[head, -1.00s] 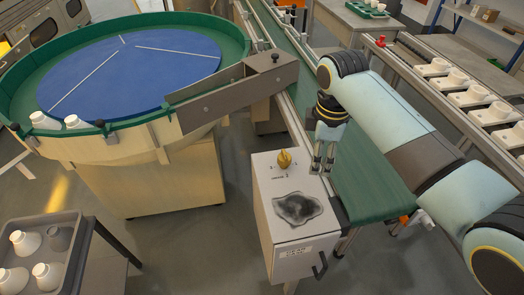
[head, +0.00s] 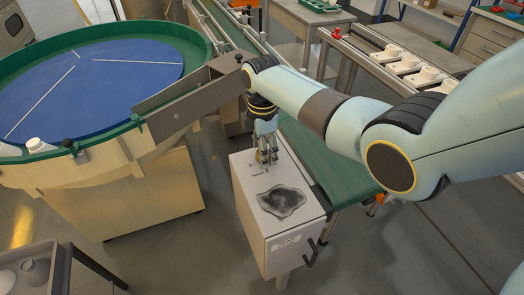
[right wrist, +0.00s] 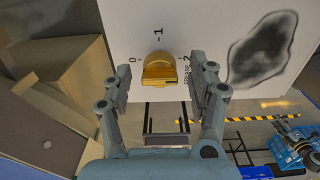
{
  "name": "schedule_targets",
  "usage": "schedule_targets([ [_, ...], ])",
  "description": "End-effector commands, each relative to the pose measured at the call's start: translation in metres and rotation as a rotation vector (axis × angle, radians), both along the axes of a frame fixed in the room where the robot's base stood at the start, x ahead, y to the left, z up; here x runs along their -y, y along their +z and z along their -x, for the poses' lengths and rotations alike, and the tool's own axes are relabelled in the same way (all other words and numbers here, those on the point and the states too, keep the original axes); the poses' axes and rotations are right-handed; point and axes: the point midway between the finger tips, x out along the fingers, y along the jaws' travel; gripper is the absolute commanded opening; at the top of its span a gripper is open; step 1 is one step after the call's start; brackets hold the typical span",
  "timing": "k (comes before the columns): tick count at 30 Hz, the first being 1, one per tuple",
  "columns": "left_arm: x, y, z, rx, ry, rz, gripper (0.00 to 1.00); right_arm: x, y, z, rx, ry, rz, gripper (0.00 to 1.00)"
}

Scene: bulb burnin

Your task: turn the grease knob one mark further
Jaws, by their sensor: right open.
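The grease knob (right wrist: 159,70) is yellow and sits on the white top of a cabinet (head: 290,237). In the right wrist view, marks 0, 1 and 2 are printed around it: 0 at left, 1 above, 2 at right. I cannot tell which mark it points to. My right gripper (right wrist: 160,82) is open, with one finger on each side of the knob and gaps showing between. In the head view the right gripper (head: 266,158) hangs over the cabinet's back part and hides the knob. My left gripper is not in view.
A dark stain (head: 282,201) marks the cabinet top. A green conveyor (head: 335,178) runs behind and right of the cabinet. A round blue turntable (head: 90,85) with a green rim stands left, its metal chute (head: 185,100) reaching toward the cabinet. White cups stand in a rack at right.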

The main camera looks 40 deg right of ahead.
Motion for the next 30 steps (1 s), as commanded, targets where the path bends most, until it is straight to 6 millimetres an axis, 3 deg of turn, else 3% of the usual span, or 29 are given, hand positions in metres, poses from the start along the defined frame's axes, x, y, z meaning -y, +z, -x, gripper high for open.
schedule_targets([
  [9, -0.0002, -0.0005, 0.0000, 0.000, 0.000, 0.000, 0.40, -0.0002, -0.0036, -0.0003, 0.002, 0.000, 0.000, 0.59],
  [22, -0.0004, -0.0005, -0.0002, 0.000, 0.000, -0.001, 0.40, -0.0001, -0.0036, 0.0001, 0.001, 0.000, 0.000, 0.04],
  [30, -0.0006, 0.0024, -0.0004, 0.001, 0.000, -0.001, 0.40, -0.0001, -0.0031, 0.0006, -0.001, -0.027, 0.000, 0.03],
])
